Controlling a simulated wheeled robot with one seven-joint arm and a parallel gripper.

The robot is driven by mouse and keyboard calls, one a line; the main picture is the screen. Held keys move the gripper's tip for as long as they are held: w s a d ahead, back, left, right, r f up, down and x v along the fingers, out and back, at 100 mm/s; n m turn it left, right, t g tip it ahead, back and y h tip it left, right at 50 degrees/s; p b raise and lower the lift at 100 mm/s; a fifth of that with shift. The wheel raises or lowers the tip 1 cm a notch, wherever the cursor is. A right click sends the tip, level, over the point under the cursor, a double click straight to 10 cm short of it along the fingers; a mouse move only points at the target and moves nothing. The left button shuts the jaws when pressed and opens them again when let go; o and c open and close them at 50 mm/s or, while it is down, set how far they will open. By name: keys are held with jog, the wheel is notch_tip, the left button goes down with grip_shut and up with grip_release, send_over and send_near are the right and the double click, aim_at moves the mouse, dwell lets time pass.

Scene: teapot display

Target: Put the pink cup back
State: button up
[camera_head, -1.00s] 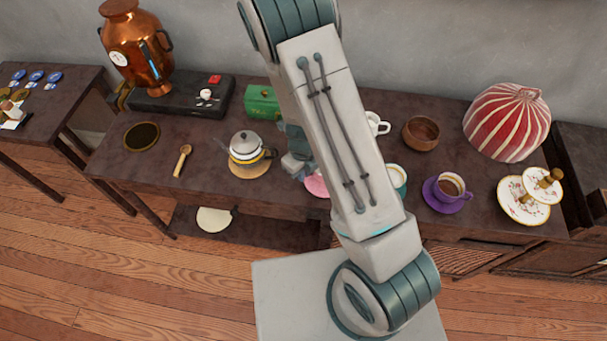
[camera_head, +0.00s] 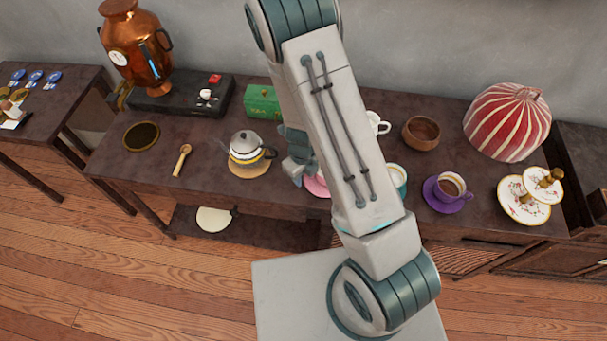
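A pink thing (camera_head: 317,187), which looks like part of a saucer, shows at the left edge of my arm near the table's front. I cannot make out a pink cup; my arm covers that part of the table. My gripper (camera_head: 297,173) is low over the table, just left of and behind the pink thing. It is partly hidden by my arm, and I cannot tell whether it is open or holds anything.
A teapot (camera_head: 245,147) stands on a mat to the left, near a green box (camera_head: 262,102). Right of my arm are a teal cup (camera_head: 398,176), a white cup (camera_head: 376,124), a purple cup on a saucer (camera_head: 447,188) and a wooden bowl (camera_head: 421,133).

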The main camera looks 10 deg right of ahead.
notch_tip(320, 180, up, 20)
jog(key=s+n+y+p, duration=0.2)
jog(key=n, duration=0.5)
jog(key=s+d+r+n+t+h, duration=0.1)
jog(key=s+d+r+n+t, duration=0.1)
jog(key=s+r+n, duration=0.4)
jog(key=s+d+r+n+t, duration=0.2)
jog(key=s+d+r+n, duration=0.2)
jog(key=r+n, duration=0.7)
jog(key=s+n, duration=0.2)
jog(key=n, duration=0.3)
jog(key=shift+d+r+n+h, duration=0.15)
jog(key=shift+d+n+h, duration=0.15)
jog(key=shift+d+h, duration=0.1)
jog(key=shift+w+f+b, duration=0.1)
jog(key=shift+f+b, duration=0.25)
jog(key=shift+b, duration=0.1)
